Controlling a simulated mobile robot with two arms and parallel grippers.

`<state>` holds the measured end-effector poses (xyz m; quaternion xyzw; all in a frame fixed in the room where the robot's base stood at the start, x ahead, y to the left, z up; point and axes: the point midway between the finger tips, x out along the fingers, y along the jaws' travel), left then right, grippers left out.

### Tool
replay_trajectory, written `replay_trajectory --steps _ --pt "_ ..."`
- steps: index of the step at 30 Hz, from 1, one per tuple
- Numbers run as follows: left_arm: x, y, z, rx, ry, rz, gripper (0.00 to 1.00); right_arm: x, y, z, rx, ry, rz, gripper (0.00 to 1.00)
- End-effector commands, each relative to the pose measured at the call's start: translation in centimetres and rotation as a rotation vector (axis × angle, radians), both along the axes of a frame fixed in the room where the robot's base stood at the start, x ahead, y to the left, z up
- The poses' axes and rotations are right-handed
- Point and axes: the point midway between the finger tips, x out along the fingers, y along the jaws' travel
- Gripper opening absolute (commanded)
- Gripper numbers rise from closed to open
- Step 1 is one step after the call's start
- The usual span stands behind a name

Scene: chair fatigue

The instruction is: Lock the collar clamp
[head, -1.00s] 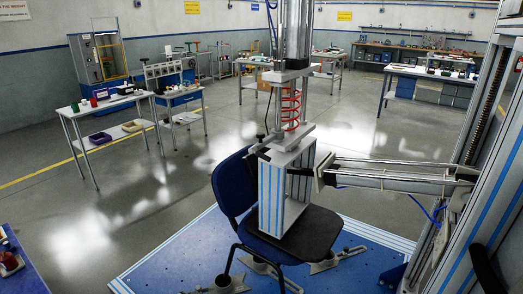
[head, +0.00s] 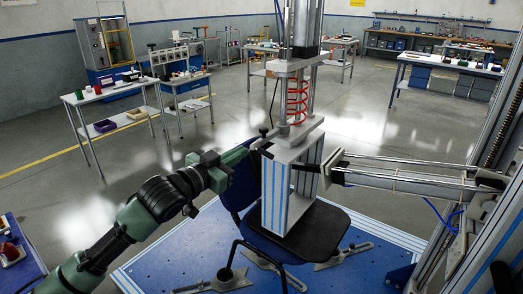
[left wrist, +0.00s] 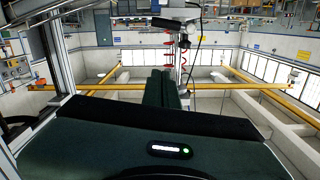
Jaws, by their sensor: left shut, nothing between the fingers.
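In the head view, a small dark clamp with a black lever (head: 262,152) sits on the left side of the grey plate at the foot of the vertical rod. I take it for the collar clamp. My left gripper (head: 246,152) comes from the left and points at the lever from close by. I cannot tell whether it touches. Its fingers are shut and empty; they also show as a narrow dark pair in the left wrist view (left wrist: 160,82). The clamp is not clear in that view. My right gripper is not in view.
The blue office chair (head: 322,232) stands under the press on a blue plate (head: 182,262). A grey frame (head: 270,198) rests on its seat. A red spring (head: 297,100) is above. A horizontal cylinder (head: 405,177) reaches in from the right.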

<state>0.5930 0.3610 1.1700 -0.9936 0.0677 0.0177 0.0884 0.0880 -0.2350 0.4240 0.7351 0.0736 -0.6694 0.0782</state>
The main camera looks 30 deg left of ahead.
Motion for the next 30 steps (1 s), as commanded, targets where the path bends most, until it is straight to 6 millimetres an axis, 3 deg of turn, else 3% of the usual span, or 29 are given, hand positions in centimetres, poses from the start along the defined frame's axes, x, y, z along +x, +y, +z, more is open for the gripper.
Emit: replay_trajectory --steps 6,11,24,30 --pt "0.3 0.0 0.0 -0.001 0.000 0.001 0.00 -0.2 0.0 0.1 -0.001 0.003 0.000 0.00" --pt "1.8 -0.1 0.2 -0.003 -0.002 0.003 0.00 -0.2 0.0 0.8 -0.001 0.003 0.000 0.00" --pt "10.3 -1.3 -0.2 -0.003 0.000 0.002 0.00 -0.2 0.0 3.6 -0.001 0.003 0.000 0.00" --pt "10.6 -0.8 -3.4 -0.001 0.003 0.002 0.00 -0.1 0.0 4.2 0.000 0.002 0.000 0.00"
